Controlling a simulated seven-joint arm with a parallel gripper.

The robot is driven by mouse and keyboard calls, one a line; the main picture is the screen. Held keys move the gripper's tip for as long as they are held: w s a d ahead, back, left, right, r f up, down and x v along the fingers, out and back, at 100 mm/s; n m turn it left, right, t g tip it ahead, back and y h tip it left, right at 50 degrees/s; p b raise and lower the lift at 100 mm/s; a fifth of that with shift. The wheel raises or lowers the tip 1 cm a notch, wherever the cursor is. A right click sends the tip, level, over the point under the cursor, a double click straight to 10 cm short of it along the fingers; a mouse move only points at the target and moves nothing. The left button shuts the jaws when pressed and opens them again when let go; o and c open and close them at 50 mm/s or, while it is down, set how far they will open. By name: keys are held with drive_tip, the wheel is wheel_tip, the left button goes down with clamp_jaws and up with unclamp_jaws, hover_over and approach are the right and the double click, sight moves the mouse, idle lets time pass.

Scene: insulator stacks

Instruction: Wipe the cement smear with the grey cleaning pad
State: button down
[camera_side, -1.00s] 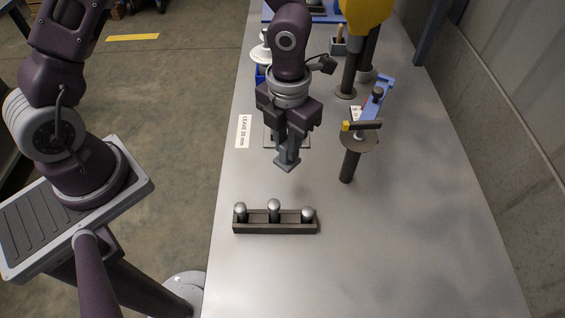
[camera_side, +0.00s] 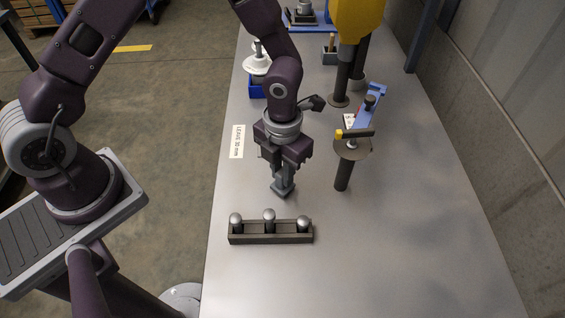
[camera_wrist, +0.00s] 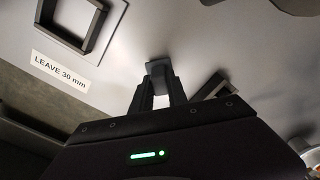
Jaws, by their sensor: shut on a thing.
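My gripper (camera_side: 282,172) points down over the metal bench (camera_side: 400,230), behind the rack of round-headed pins. It is shut on the grey cleaning pad (camera_side: 283,189), a small dark grey block at the fingertips. In the wrist view the pad (camera_wrist: 158,68) shows beyond the fingers of my gripper (camera_wrist: 160,88). The pad is at or just above the bench; I cannot tell whether it touches. I cannot make out the cement smear in either view; the pad or gripper may hide it.
The pin rack (camera_side: 270,238) lies just in front of the pad. A round stand with a blue clamp (camera_side: 352,148) is to the right. A "LEAVE 30 mm" label (camera_side: 237,141) lies left, near a dark square frame (camera_wrist: 75,28). The front right bench is clear.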

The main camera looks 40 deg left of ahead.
drive_tip(key=shift+w+a+f, duration=0.6)
drive_tip(key=shift+w+a, duration=0.55)
drive_tip(key=shift+a, duration=0.05)
drive_tip(key=shift+s+d, duration=1.05)
drive_tip(key=shift+d, duration=0.05)
drive_tip(key=shift+s+d+r, duration=0.1)
drive_tip(key=shift+r, duration=3.9)
